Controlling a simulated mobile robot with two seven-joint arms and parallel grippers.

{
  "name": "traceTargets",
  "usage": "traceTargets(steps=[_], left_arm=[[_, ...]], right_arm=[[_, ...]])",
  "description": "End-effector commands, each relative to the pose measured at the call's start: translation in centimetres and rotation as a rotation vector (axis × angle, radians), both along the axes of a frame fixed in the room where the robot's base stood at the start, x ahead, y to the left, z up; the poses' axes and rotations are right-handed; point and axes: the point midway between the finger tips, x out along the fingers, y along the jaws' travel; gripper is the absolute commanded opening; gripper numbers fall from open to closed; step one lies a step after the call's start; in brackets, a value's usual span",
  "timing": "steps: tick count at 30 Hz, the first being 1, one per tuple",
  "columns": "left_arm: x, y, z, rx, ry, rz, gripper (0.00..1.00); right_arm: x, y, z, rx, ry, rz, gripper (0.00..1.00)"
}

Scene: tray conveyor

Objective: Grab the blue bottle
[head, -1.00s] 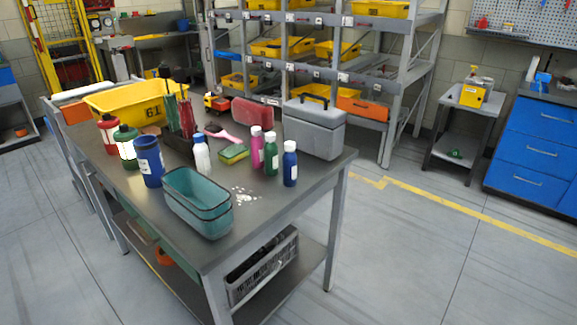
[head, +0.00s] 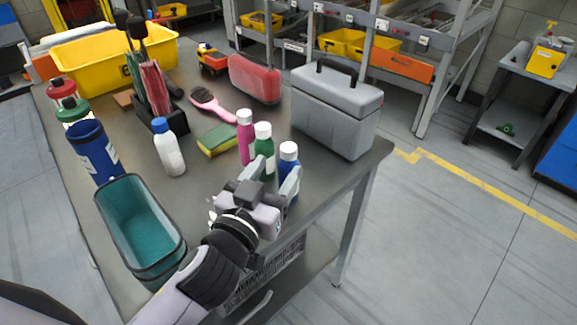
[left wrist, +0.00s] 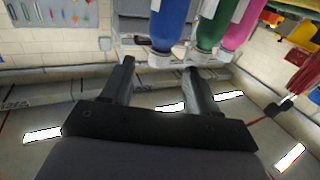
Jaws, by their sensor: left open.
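The blue bottle (head: 286,169) with a white cap stands upright near the right front of the table, partly hidden by my left gripper. My left gripper (head: 277,174) is open and empty, its fingers pointing at this bottle. In the left wrist view, which looks upside down, the blue bottle (left wrist: 172,25) is ahead of the left gripper (left wrist: 158,68), with its cap between the fingertips in the picture. Whether the fingers touch it I cannot tell. My right gripper is not in view.
A green bottle (head: 262,152) and a pink bottle (head: 244,138) stand close beside the blue one. A grey toolbox (head: 335,115) is behind to the right.

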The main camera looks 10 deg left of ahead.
Motion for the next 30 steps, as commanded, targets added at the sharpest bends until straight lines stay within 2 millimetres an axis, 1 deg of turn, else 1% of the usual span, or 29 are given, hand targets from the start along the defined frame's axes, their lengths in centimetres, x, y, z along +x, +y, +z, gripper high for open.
traceTargets(steps=[3, 8, 15, 18, 22, 28, 29, 30], left_arm=[[1.0, -0.2, 0.1, 0.002, -0.001, 0.000, 0.60], [2.2, -0.3, 0.0, 0.003, 0.000, 0.001, 0.60], [5.1, -0.8, -0.3, 0.002, 0.001, 0.000, 0.60], [6.0, -1.0, -0.4, 0.003, 0.001, -0.001, 0.60], [6.5, -1.0, -0.4, 0.001, 0.002, -0.001, 0.60], [6.5, -1.0, -0.5, 0.001, 0.003, -0.001, 0.60], [6.5, -1.0, -0.5, 0.001, 0.003, -0.001, 0.53], [6.5, -1.0, -0.5, 0.001, 0.003, -0.001, 0.40]], right_arm=[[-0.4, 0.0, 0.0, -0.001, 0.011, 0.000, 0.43], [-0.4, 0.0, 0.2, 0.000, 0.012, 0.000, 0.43], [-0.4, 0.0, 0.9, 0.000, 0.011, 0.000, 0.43], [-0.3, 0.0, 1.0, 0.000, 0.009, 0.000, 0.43], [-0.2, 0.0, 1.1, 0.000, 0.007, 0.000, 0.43], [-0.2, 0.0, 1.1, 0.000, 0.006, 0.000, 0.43], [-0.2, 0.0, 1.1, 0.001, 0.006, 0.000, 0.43], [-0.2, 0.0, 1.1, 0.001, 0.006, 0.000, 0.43]])
